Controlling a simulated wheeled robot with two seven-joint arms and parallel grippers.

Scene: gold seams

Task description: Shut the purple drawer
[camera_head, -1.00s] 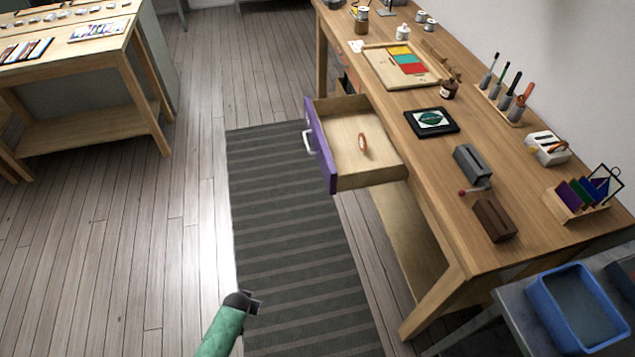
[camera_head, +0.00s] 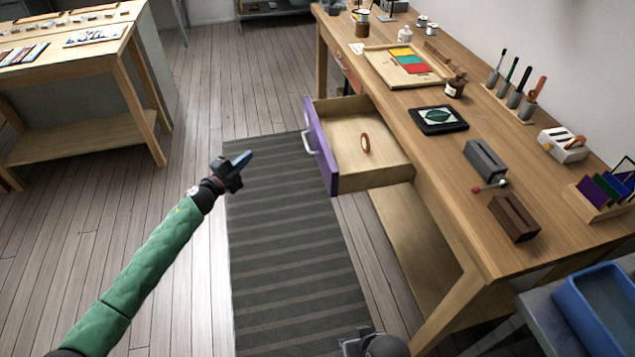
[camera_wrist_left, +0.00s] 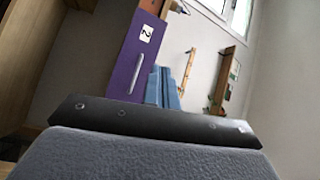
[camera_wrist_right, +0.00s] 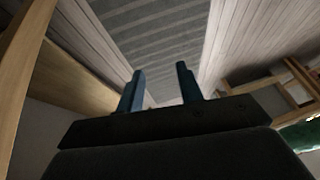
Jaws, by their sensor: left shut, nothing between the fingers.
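The purple drawer (camera_head: 320,148) is pulled out from the side of the wooden workbench, with its pale handle (camera_head: 308,142) facing left. An oval orange-brown object (camera_head: 365,143) lies inside it. In the left wrist view the purple front (camera_wrist_left: 128,68) shows a white label with a 2. My left gripper (camera_head: 245,160) is shut and empty, over the striped mat, left of the handle and apart from it. My right gripper (camera_wrist_right: 161,85) is open and empty in its wrist view. Only part of it shows at the bottom edge of the head view.
The workbench (camera_head: 425,165) holds a dark framed picture (camera_head: 438,119), a tray of coloured pieces (camera_head: 405,68) and several tools. A blue bin (camera_head: 600,310) stands at lower right. The striped mat (camera_head: 285,250) and floor left of the drawer are clear.

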